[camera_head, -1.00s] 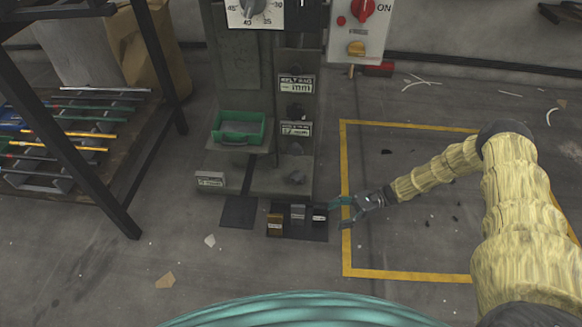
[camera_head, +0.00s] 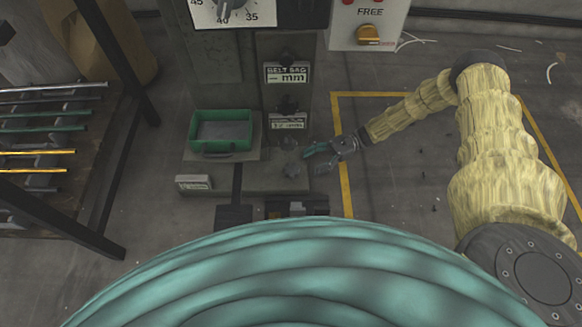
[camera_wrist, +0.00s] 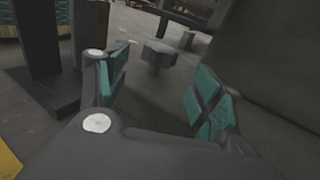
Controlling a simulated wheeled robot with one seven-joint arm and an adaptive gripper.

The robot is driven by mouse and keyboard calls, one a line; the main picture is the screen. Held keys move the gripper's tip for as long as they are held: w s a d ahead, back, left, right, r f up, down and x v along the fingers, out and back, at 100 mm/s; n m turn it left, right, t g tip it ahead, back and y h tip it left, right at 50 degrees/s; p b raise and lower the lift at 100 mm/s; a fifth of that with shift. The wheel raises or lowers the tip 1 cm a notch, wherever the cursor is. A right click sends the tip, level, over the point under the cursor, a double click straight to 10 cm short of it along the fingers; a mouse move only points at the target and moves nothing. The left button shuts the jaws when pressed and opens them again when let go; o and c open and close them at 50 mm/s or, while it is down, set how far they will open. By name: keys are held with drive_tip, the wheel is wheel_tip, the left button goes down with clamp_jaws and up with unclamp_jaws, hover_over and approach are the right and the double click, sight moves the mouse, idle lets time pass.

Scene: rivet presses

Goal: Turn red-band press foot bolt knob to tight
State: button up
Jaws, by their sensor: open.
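The press (camera_head: 277,178) stands ahead of me, and a dark knob (camera_head: 293,169) sits low on its base. No red band shows on it in these frames. My gripper (camera_head: 314,160) is open and empty, just right of this knob and apart from it. In the wrist view a grey lobed knob (camera_wrist: 158,56) on a short stem shows beyond and between the open fingers of my gripper (camera_wrist: 158,80), not touching them. It is likely the same knob. Any mark for tight on it is too small to read.
A green tray (camera_head: 221,131) sits on the press ledge at left. A control box (camera_head: 368,25) with an orange knob and the word FREE hangs above right. A rack of rods (camera_head: 45,150) is at far left. The floor inside the yellow line (camera_head: 345,190) is mostly clear.

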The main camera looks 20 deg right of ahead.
sight(292, 171)
drive_tip(key=a+b, duration=0.1)
drive_tip(key=a, duration=0.2)
drive_tip(key=s+a+b, duration=0.1)
drive_tip(key=a, duration=0.2)
drive_tip(key=a+b, duration=0.1)
drive_tip(key=a, duration=0.1)
drive_tip(key=shift+s+a, duration=0.4)
drive_tip(key=c, duration=1)
drive_tip(key=shift+c, duration=0.2)
